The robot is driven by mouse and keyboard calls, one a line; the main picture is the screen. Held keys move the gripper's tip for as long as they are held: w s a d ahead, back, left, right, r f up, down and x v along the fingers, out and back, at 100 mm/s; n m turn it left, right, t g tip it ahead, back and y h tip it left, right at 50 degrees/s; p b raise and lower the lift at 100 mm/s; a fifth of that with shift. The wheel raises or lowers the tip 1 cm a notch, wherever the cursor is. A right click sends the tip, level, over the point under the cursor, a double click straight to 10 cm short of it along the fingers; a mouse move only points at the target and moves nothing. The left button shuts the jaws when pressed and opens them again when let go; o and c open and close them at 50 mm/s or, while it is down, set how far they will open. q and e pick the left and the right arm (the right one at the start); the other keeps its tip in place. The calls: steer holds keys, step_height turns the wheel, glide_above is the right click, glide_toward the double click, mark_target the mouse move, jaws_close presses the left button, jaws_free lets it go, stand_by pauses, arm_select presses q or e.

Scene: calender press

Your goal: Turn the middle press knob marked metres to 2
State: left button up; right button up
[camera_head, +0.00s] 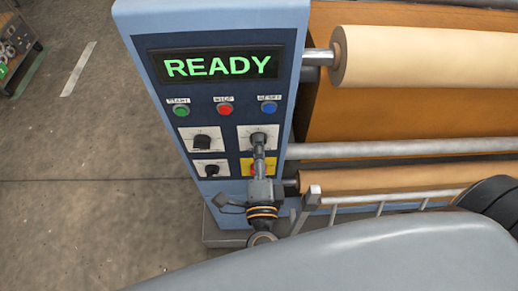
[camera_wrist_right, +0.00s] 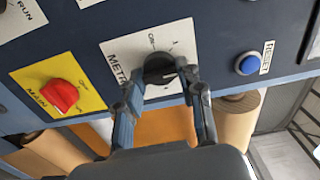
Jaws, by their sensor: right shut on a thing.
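The press knob marked METR…, the rest of its label being covered, is a black knob on a white square plate. It sits at the upper right of the knob group in the head view (camera_head: 257,136) and near the middle of the right wrist view (camera_wrist_right: 158,66). My right gripper (camera_head: 258,146) reaches up to it from below. In the right wrist view its two fingers (camera_wrist_right: 160,78) stand on either side of the knob and are shut on it. Scale marks show above the knob, but its pointer setting is too small to read. My left gripper is not in view.
A red main knob on a yellow plate (camera_wrist_right: 62,95) is beside it. Two more black knobs (camera_head: 202,142) (camera_head: 211,170) are at left. Green, red and blue buttons (camera_head: 269,108) sit above, under a READY display (camera_head: 219,67). Rollers (camera_head: 420,57) are at right.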

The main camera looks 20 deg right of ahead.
stand_by(0.4)
steer(key=o, duration=1.2)
steer(key=v, duration=1.2)
steer(key=shift+s, duration=0.1)
